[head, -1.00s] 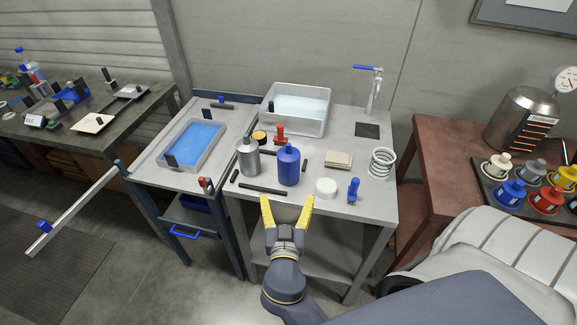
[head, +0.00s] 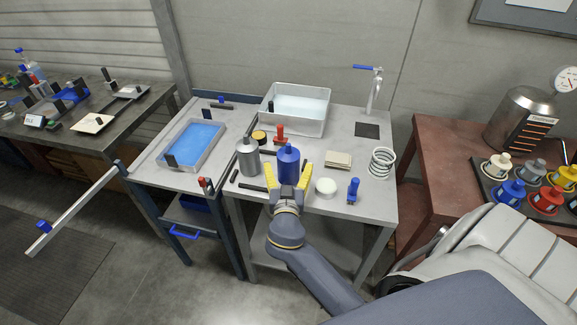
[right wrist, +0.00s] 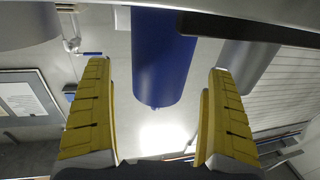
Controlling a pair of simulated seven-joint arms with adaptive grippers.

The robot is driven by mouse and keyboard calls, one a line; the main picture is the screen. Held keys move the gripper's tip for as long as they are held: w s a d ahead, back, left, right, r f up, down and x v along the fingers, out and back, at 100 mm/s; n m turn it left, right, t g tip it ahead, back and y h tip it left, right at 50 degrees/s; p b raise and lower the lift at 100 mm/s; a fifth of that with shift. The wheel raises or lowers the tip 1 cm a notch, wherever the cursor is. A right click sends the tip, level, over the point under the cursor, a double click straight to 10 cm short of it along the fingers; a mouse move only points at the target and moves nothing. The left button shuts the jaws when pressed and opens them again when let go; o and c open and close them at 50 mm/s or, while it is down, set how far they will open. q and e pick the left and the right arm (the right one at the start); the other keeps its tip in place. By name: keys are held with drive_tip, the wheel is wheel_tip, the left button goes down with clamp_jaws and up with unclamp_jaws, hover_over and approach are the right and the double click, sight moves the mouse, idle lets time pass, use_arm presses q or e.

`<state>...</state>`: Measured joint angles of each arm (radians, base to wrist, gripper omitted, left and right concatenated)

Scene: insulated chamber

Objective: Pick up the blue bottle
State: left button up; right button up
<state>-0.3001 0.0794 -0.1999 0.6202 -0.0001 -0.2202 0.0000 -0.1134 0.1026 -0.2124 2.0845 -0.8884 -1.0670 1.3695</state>
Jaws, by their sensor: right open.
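The blue bottle (head: 288,162) stands upright on the grey table, near its front middle. My right gripper (head: 287,172) is at the bottle with its yellow fingers spread, one on each side of it. In the right wrist view the blue bottle (right wrist: 160,60) appears between and beyond the two open fingers (right wrist: 158,85), with gaps on both sides. The bottle's lower front is partly hidden by the gripper in the head view. My left gripper does not show.
A grey metal bottle (head: 248,160) stands just left of the blue bottle. A white round piece (head: 326,187) and a blue-handled tool (head: 353,190) lie to the right. A red item (head: 280,137) and a water-filled basin (head: 322,122) are behind. A black bar (head: 252,188) lies in front.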

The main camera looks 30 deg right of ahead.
drive_tip(key=shift+x, duration=1.7)
drive_tip(key=shift+c, duration=0.4)
drive_tip(key=c, duration=1.6)
